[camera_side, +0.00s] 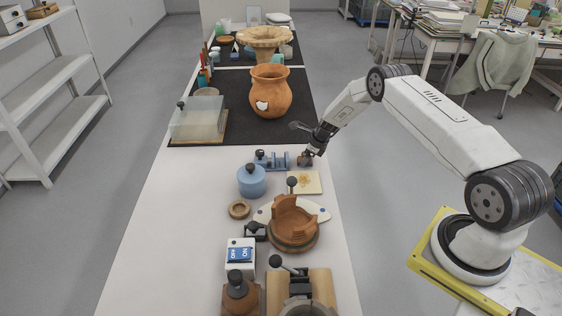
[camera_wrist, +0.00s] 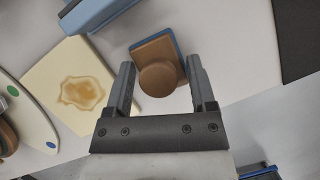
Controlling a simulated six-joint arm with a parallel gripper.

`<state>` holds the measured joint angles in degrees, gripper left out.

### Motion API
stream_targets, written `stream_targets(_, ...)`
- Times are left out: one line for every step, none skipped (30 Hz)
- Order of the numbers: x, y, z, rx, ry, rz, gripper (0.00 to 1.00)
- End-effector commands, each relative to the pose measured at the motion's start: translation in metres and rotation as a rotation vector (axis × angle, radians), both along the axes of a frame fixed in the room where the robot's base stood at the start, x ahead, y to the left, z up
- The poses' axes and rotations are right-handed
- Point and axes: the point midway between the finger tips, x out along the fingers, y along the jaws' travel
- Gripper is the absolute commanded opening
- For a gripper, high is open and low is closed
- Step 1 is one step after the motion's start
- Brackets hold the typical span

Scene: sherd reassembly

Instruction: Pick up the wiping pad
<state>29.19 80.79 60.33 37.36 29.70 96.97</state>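The wiping pad, a brown block with a round knob on top and a blue edge, shows in the wrist view (camera_wrist: 158,72). In the side view the small brown pad (camera_side: 305,159) sits at the right edge of the white table, under my gripper (camera_side: 312,151). In the wrist view my gripper (camera_wrist: 162,88) is open, with one finger on each side of the knob. There are gaps between the knob and both fingers. I cannot tell how far the fingertips are above the pad.
A cream board (camera_wrist: 50,70) with a brown stain lies beside the pad; it also shows in the side view (camera_side: 315,187). A blue device (camera_side: 272,160) stands just left of the pad. A blue lidded jar (camera_side: 251,183) and a terracotta sherd vessel (camera_side: 293,222) stand nearer the front.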

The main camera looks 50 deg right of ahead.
Motion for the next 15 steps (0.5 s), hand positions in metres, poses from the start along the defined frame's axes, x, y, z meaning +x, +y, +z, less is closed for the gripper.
stream_targets(-0.0003,0.0006,-0.0006,0.000,0.001,0.000,0.13)
stream_targets(-0.0003,0.0006,-0.0007,0.000,0.001,0.000,0.12)
stream_targets(-0.0004,0.0007,-0.0007,0.001,0.002,0.001,0.12)
stream_targets(-0.0003,0.0006,-0.0005,0.000,0.001,0.000,0.12)
stream_targets(-0.0003,0.0006,-0.0005,0.000,0.001,0.000,0.12)
stream_targets(-0.0003,0.0007,-0.0007,0.001,0.002,0.001,0.12)
stream_targets(-0.0003,0.0007,-0.0007,0.001,0.002,0.001,0.12)
stream_targets(-0.0004,0.0008,-0.0008,0.001,0.002,0.001,0.12)
stream_targets(-0.0004,0.0008,-0.0008,0.001,0.002,0.001,0.11)
stream_targets(-0.0005,0.0008,-0.0007,0.001,0.002,0.001,0.11)
stream_targets(-0.0005,0.0009,-0.0005,0.001,0.002,0.001,0.11)
stream_targets(-0.0005,0.0009,0.0000,0.001,0.002,0.001,0.11)
stream_targets(-0.0004,0.0008,0.0004,0.001,0.002,0.001,0.11)
stream_targets(-0.0004,0.0008,0.0012,0.001,0.002,0.001,0.00)
stream_targets(-0.0002,0.0007,0.0025,0.001,0.002,0.001,0.00)
